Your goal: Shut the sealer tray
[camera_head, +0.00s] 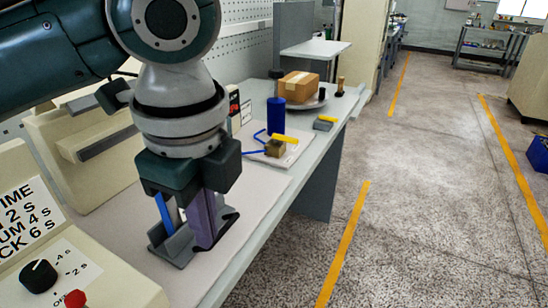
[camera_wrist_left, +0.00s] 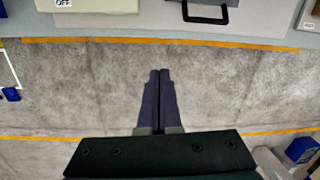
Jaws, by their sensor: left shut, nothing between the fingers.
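The tray, a small grey piece (camera_head: 175,249) with a black handle (camera_head: 231,219) at its right, sits on the light bench below my left gripper. The grey piece and black handle (camera_wrist_left: 205,16) also show at the top of the left wrist view. My left gripper (camera_head: 204,246) points down with its purple-grey fingers shut and empty, close beside the handle; I cannot tell whether they touch it. In the left wrist view the fingertips (camera_wrist_left: 160,72) lie below the handle in the picture. A blue strip (camera_head: 167,213) shows behind the fingers. My right gripper is out of view.
A beige machine (camera_head: 95,175) with a dark bar stands behind the tray. A beige control box (camera_head: 80,265) with a black dial and red button is at the lower left. A blue cylinder (camera_head: 276,115) and a cardboard box (camera_head: 299,86) stand further along.

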